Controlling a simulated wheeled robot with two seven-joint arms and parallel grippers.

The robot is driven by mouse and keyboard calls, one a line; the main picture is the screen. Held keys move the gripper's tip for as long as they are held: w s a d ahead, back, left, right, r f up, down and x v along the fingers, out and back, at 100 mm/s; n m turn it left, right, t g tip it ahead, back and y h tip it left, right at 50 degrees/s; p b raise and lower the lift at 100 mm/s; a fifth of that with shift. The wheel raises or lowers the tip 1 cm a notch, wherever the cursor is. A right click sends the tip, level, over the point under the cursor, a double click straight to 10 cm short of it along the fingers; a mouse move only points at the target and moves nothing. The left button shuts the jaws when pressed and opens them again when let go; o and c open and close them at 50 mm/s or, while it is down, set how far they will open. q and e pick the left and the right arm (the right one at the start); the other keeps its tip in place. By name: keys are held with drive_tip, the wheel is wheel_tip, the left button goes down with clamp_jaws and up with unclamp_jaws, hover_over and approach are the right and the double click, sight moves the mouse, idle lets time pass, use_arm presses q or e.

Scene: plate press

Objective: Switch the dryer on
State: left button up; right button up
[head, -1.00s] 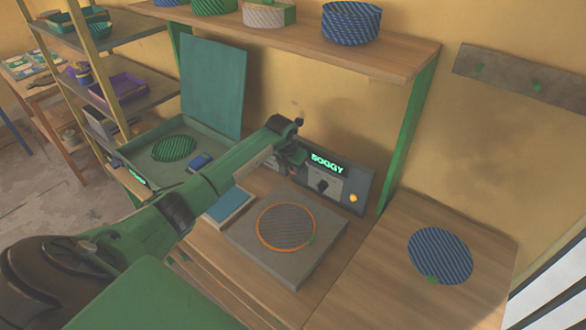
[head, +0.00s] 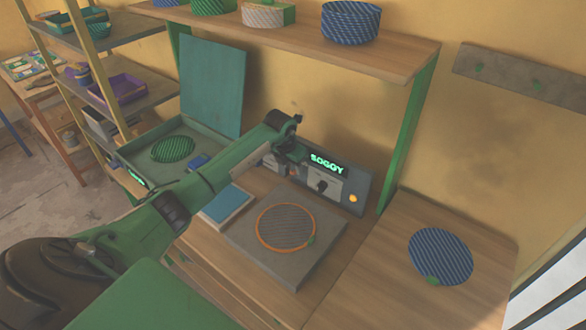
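A grey control panel (head: 356,184) stands against the wall at the back of the bench. It has a lit green text display (head: 327,164), a dark knob or switch (head: 321,186) and a glowing orange light (head: 353,198). In front of it lies a grey slab (head: 318,249) bearing a round grey plate with an orange ring (head: 286,226). My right gripper is out of view.
An open teal-lidded box (head: 212,85) holds a green striped disc (head: 173,148) at the left. A blue block (head: 226,204) lies beside the slab. A blue striped disc (head: 440,256) lies at the right. A wooden shelf (head: 390,50) with baskets overhangs the bench.

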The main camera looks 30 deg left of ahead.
use_arm(q)
drive_tip(key=b+v, duration=0.3)
drive_tip(key=v, duration=0.9)
